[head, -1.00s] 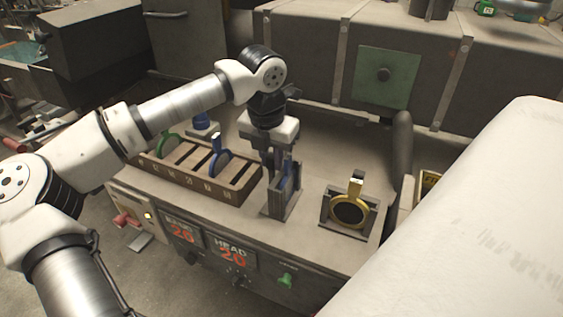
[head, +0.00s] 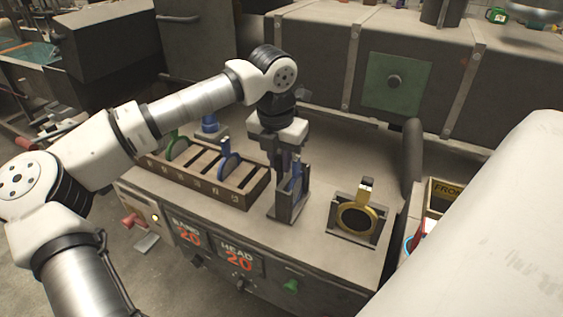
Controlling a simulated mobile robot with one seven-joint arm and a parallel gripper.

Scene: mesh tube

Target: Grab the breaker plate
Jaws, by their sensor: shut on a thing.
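My gripper (head: 284,168) points down over a dark upright holder (head: 288,212) in the middle of the bench. It is shut on a blue-edged plate (head: 297,184) that stands upright in this holder; the fingers and holder hide most of the plate. A yellow ring plate with a dark mesh face (head: 357,219) leans in another dark holder to the right. A blue plate (head: 229,163) and a green plate (head: 178,147) stand in slots of a wooden rack on the left.
The wooden rack (head: 239,199) stands close left of my gripper. A small blue object (head: 209,123) sits behind it. A dark machine with a green panel (head: 396,82) closes off the back. A large white surface (head: 490,225) blocks the right foreground. A box marked FRONT (head: 446,194) shows at right.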

